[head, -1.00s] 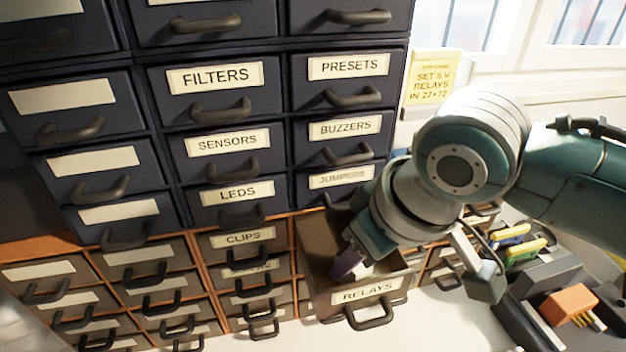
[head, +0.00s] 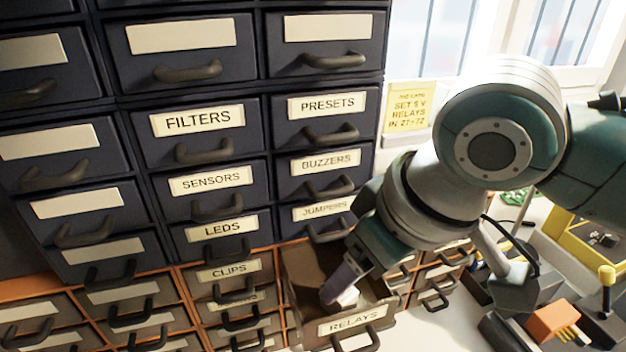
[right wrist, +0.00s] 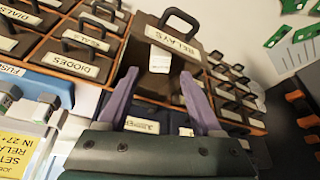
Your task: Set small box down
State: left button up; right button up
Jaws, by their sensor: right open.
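The small box (right wrist: 160,58) is white and lies inside the open drawer labelled RELAYS (right wrist: 150,88), close behind its front, in the right wrist view. In the head view the box (head: 348,297) shows partly beside a purple finger. My right gripper (right wrist: 159,76) has its two purple fingers spread apart, with the box beyond and between the tips, not clasped. In the head view this gripper (head: 342,285) reaches down into the drawer (head: 352,322) from above. My left gripper is in neither view.
Dark labelled drawers, such as FILTERS (head: 199,118) and JUMPERS (head: 322,211), stand shut above and beside the open one. A yellow note (head: 408,107) hangs right of the cabinet. An orange block (head: 553,318) and other items crowd the bench at the right.

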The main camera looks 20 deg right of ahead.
jog(key=a+v, duration=0.1)
jog(key=v, duration=0.5)
jog(key=s+d+f+m, duration=0.1)
jog(key=s+d+f, duration=0.1)
jog(key=s, duration=0.6)
jog(key=s+d+f+m+h, duration=0.1)
jog(key=s+d+f, duration=0.1)
jog(key=s+d, duration=0.2)
jog(key=s, duration=0.3)
jog(key=shift+s+f+m+g+h+p, duration=0.3)
jog(key=shift+s+f+m+p, duration=0.05)
jog(key=shift+s+m+p, duration=0.05)
